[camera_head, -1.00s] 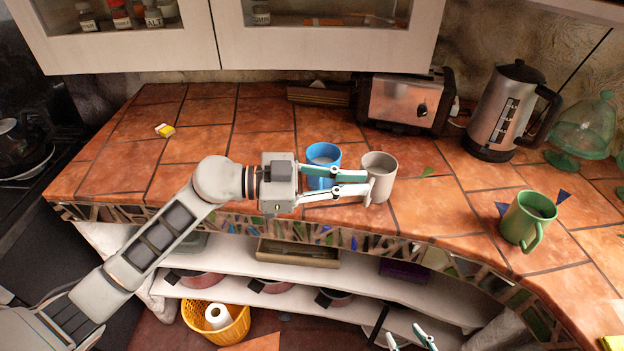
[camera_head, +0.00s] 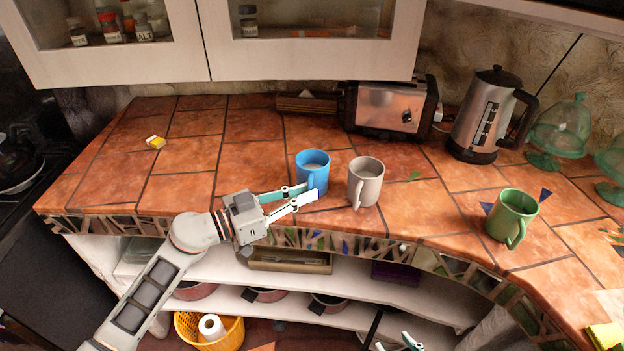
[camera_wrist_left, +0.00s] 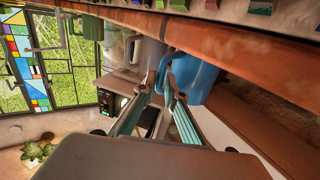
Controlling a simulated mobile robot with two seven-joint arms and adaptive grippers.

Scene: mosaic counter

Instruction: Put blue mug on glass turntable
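The blue mug (camera_head: 312,165) stands upright on the tiled counter (camera_head: 250,165), left of a grey mug (camera_head: 366,180). My left gripper (camera_head: 311,191) is at the near side of the blue mug, its fingertips by the handle. The left wrist view shows the two fingers (camera_wrist_left: 160,84) apart, with the blue mug (camera_wrist_left: 197,78) just beyond and to the right of them. Whether they touch the handle is unclear. My right gripper (camera_head: 397,344) shows only its spread fingertips at the bottom edge. I cannot make out a glass turntable.
A green mug (camera_head: 511,214) stands to the right. A toaster (camera_head: 385,105), a kettle (camera_head: 484,115) and a green glass stand with a dome (camera_head: 560,135) are at the back. The counter between the grey and green mugs is clear.

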